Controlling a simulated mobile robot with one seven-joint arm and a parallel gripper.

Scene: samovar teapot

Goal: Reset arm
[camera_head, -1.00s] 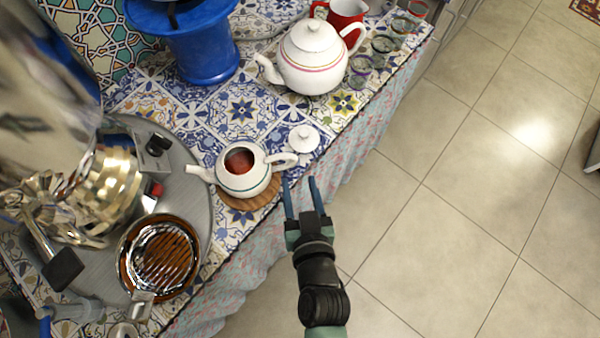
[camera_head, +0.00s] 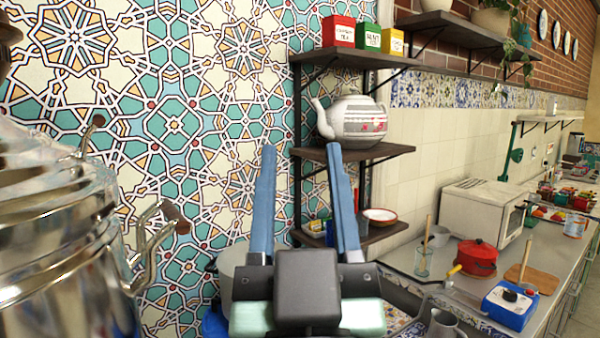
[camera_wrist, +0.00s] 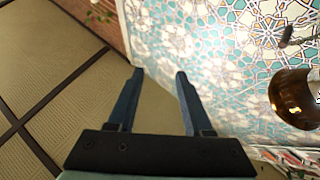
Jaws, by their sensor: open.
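My gripper (camera_head: 301,150) is open and empty, raised upright in the middle of the head view. Its two blue fingers point up in front of the tiled wall, with nothing between them. In the wrist view my gripper (camera_wrist: 160,74) also shows wide apart fingers. A large shiny metal samovar (camera_head: 60,250) stands at the left of the head view, apart from the gripper. A grey-white teapot with red marks (camera_head: 355,121) sits on a wall shelf behind and right of the fingers.
A patterned tile wall (camera_head: 170,90) fills the back left. A dark shelf (camera_head: 385,151) is beyond the fingers. A counter at the right holds a red pot (camera_head: 477,258) and a microwave (camera_head: 485,215). The wrist view shows a brown shiny round object (camera_wrist: 292,97) at right.

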